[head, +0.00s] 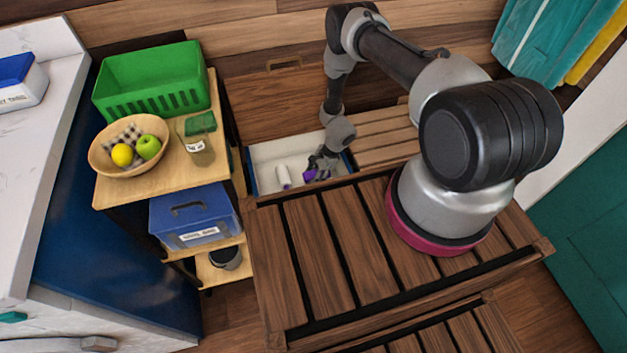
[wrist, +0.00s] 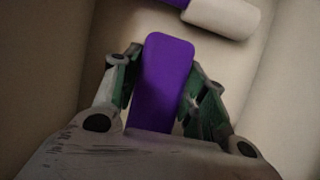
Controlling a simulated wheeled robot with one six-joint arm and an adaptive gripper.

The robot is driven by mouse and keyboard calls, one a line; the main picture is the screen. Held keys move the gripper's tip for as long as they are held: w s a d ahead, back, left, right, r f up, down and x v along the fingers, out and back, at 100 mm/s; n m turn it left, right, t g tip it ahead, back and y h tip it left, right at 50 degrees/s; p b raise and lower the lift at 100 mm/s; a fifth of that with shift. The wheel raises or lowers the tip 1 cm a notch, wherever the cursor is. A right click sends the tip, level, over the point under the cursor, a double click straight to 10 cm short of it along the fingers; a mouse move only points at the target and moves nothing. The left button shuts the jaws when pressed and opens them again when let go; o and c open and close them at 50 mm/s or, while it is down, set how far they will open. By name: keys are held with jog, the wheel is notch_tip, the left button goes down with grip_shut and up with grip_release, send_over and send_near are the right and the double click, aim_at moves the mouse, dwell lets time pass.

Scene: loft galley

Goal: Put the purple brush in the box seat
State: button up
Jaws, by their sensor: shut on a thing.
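My gripper (head: 322,162) reaches down inside the open box seat (head: 262,158), a pale-lined bin with slatted wood beside it. It is shut on the purple brush (head: 309,174), whose flat purple body (wrist: 167,75) stands between the two fingers (wrist: 163,95) in the wrist view. The brush is inside the walls of the box; whether it touches the floor I cannot tell. A white cylinder (head: 283,177) lies in the box to its left. In the wrist view this white cylinder (wrist: 222,17) has purple at its left end.
A wooden shelf unit on the left holds a green basket (head: 152,80), a fruit bowl (head: 130,146), a jar (head: 197,150) and a blue lidded box (head: 193,216). A slatted wooden bench (head: 320,255) stands in front of the box seat.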

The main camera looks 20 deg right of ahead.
jog(key=shift+f, duration=1.55)
jog(key=shift+f, duration=0.6)
jog(key=o, duration=1)
jog(key=shift+r, duration=0.1)
